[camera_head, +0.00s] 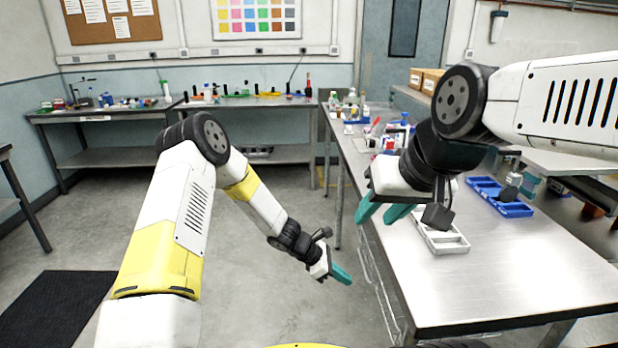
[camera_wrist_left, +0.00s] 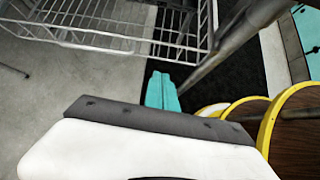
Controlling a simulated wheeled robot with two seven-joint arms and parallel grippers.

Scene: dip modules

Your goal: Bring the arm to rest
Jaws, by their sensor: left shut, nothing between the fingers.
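My left gripper (camera_head: 342,274) has teal fingers and hangs low over the floor, left of the steel table and below the height of its top. Its fingers are together and empty, and they also show in the left wrist view (camera_wrist_left: 162,92). My right gripper (camera_head: 384,214) also has teal fingers. It is over the near left edge of the steel table, with its fingers apart and nothing seen between them. Part of the table behind the right arm is hidden.
The steel table (camera_head: 500,270) has a white tray (camera_head: 458,246) and a blue tray (camera_head: 512,209) on it. A wire basket (camera_wrist_left: 120,25) is close to the left gripper in the left wrist view. Open floor (camera_head: 290,310) lies left of the table.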

